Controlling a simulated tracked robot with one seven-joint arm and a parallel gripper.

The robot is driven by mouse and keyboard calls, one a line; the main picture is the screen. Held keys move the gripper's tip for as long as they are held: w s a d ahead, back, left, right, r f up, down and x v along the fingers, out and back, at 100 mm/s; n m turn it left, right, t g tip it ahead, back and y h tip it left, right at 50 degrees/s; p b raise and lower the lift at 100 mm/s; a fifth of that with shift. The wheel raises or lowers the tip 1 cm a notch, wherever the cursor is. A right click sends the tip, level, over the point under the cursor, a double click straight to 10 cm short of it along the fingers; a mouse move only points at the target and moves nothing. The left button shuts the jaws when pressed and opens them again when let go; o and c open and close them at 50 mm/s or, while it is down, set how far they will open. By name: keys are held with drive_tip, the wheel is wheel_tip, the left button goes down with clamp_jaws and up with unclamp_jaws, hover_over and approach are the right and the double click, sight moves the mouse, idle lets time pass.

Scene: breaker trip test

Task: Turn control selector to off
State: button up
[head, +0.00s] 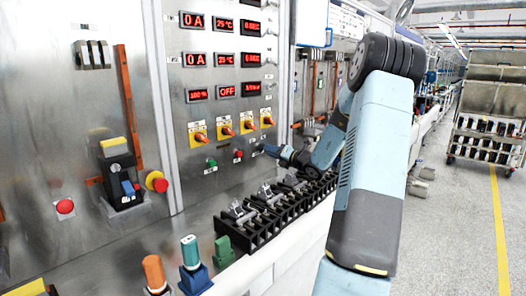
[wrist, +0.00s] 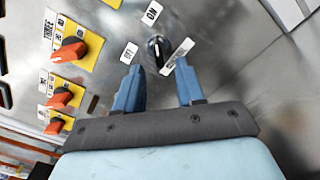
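The control selector (wrist: 158,48) is a small black knob on the metal panel in the wrist view. An ON label (wrist: 152,13) lies above it, an OFF label (wrist: 129,53) to its left, and another label (wrist: 178,53) to its right. A light mark on the knob seems to point upward, roughly toward ON. My gripper (wrist: 159,66) is open, with its two blue fingers spread on either side below the knob and nothing between them. In the head view my gripper (head: 270,149) is close to the panel and hides the knob.
Orange selectors on yellow plates (wrist: 69,50) stand left of the knob. A green button (head: 211,163) and red button (head: 238,154) lie left of my gripper. A black terminal row (head: 275,208) runs below my arm. A red-and-yellow emergency button (head: 157,181) is farther left.

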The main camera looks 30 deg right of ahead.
sight(262, 147)
drive_tip(key=shift+x, duration=2.2)
drive_tip(key=shift+c, duration=0.4)
clamp_jaws()
